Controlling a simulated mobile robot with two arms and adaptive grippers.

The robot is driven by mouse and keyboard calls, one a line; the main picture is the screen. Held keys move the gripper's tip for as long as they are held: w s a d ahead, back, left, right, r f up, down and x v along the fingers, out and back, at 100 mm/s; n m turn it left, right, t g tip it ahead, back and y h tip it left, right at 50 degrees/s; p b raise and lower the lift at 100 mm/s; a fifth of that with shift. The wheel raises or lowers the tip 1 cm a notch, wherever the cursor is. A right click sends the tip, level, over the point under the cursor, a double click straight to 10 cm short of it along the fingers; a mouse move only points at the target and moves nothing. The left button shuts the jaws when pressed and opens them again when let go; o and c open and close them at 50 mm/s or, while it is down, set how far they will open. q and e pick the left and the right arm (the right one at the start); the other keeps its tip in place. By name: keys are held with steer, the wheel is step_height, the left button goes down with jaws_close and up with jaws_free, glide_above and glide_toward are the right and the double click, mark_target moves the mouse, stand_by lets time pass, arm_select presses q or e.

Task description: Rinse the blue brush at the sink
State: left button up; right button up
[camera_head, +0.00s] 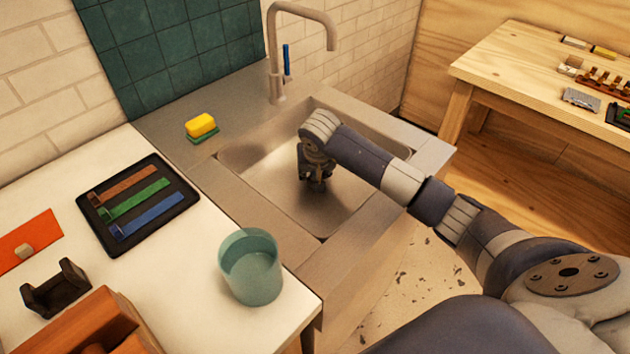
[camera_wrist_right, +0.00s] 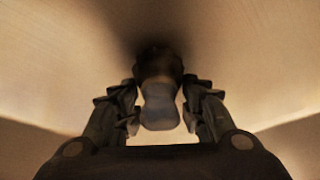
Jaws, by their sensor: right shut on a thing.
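My right gripper (camera_head: 316,180) reaches down into the sink basin (camera_head: 278,186), its fingers pointing at the basin floor. In the right wrist view the right gripper (camera_wrist_right: 160,112) is shut on the blue brush (camera_wrist_right: 160,110), which looks grey-blue in the dim light with a dark rounded end pointing away from me. In the head view the brush is hidden by the hand, and I cannot tell whether it touches the basin floor. The faucet (camera_head: 276,60) stands behind the basin, with a blue lever (camera_head: 286,60); no water stream shows. My left gripper is not in view.
A yellow sponge (camera_head: 201,124) lies on the left sink ledge. A black tray (camera_head: 98,213) with brown, green and blue strips and a glass cup (camera_head: 251,268) stand on the white counter. A wooden table (camera_head: 505,67) with small items stands at the right.

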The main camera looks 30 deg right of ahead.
stand_by(0.3)
steer(key=shift+r+p, duration=3)
steer(key=shift+r, duration=1.6)
step_height(320, 180, up, 8)
steer(key=p, duration=0.5)
steer(key=shift+r, duration=0.15)
step_height(320, 180, up, 4)
steer(key=shift+p, duration=0.95)
steer(key=shift+a, duration=0.1)
